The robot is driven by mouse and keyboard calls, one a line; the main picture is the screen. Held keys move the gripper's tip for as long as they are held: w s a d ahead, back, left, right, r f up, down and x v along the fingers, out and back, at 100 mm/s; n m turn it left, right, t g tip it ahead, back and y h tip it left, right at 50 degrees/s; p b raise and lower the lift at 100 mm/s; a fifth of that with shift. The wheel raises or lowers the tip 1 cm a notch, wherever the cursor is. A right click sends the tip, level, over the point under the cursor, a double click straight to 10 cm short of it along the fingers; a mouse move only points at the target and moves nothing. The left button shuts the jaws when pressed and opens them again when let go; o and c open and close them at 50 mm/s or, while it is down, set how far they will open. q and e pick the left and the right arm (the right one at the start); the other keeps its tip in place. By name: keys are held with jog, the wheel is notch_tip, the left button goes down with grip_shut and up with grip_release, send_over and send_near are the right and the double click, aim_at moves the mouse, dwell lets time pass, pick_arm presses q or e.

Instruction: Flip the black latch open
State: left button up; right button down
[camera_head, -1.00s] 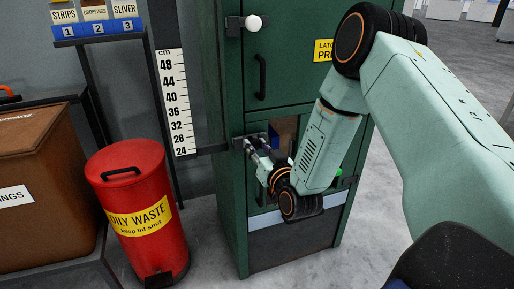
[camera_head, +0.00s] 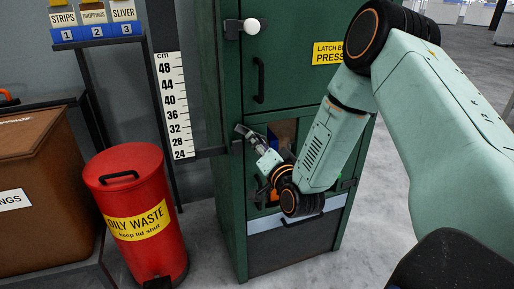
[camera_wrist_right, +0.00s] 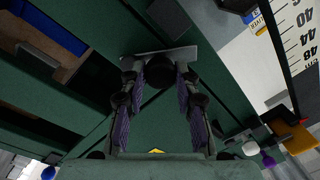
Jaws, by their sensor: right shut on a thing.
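The black latch (camera_head: 245,132) is at the left edge of the green cabinet, below the upper door, and it slants down to the right. The wrist view shows it as a flat grey-black bar (camera_wrist_right: 139,62) with a dark round part at its middle. My right gripper (camera_head: 259,145) is at the latch, its fingers on either side of that round part and shut on it; they also show in the wrist view (camera_wrist_right: 160,80). The fingers and wrist partly cover the latch in the head view. My left gripper is not in view.
The green cabinet's upper door has a white knob (camera_head: 251,26) and a black handle (camera_head: 258,80). An open compartment (camera_head: 284,132) lies behind my wrist. A height scale (camera_head: 174,100) and a red oily-waste bin (camera_head: 138,205) stand to the left; a brown bin (camera_head: 35,165) is farther left.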

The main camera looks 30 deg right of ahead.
jog(key=m, duration=0.3)
jog(key=d+r+m+b, duration=0.1)
jog(key=m, duration=0.1)
jog(key=shift+s, duration=0.15)
jog(key=shift+d+m+h, duration=0.1)
jog(key=shift+m+h, duration=0.2)
jog(key=shift+h, duration=0.1)
jog(key=c, duration=1)
grip_release()
jog(key=shift+v, duration=6.05)
jog(key=shift+d, duration=0.1)
